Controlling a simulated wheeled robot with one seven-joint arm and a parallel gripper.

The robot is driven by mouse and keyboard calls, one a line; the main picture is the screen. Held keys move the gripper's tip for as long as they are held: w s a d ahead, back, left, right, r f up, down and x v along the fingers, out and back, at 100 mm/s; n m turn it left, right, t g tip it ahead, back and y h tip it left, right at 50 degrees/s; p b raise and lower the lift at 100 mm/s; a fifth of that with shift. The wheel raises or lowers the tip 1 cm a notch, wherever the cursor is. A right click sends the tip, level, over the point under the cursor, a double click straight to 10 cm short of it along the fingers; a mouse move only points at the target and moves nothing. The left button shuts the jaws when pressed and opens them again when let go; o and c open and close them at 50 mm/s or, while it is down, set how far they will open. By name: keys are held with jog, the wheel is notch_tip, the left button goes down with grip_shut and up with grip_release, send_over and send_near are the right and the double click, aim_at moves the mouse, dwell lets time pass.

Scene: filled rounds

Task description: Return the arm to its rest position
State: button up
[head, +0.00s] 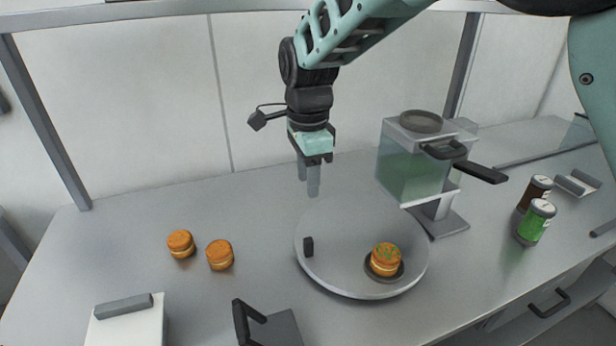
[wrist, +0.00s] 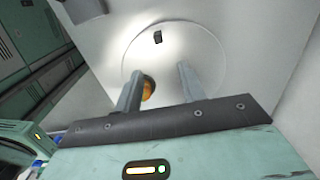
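My gripper (head: 308,185) hangs pointing down above the back part of a round grey tray (head: 335,277) on the counter. In the wrist view my gripper's two fingers (wrist: 160,85) stand apart with nothing between them. My arm reaches in from the upper right of the head view. On the tray, a filled round (head: 386,258) with green bits on top sits on a small dark dish. It also shows in the wrist view (wrist: 148,89), partly hidden behind the left finger. A small black block (head: 308,246) stands at the tray's left side.
Two plain filled rounds (head: 181,244) (head: 220,254) lie left of the tray. A greenish clear box-shaped device (head: 410,170) with a black handle stands right of my gripper. Two jars (head: 537,222) (head: 535,192) stand farther right. A white box (head: 127,325) is at the front left.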

jog(key=shift+r, duration=0.1)
jog(key=s+d+n, duration=0.4)
jog(key=s+n, duration=0.3)
jog(key=s, duration=0.2)
jog(key=s+d+f+n, duration=0.1)
jog(key=s+d+n, duration=0.3)
jog(key=s+n, duration=0.4)
jog(key=s+d+n+b, duration=0.1)
jog(key=s+d+n, duration=0.3)
jog(key=s+n, duration=0.3)
jog(key=s, duration=0.3)
jog(key=shift+s+d+f+y, duration=0.25)
jog(key=shift+s+f+y, duration=0.05)
jog(key=shift+s+f, duration=0.1)
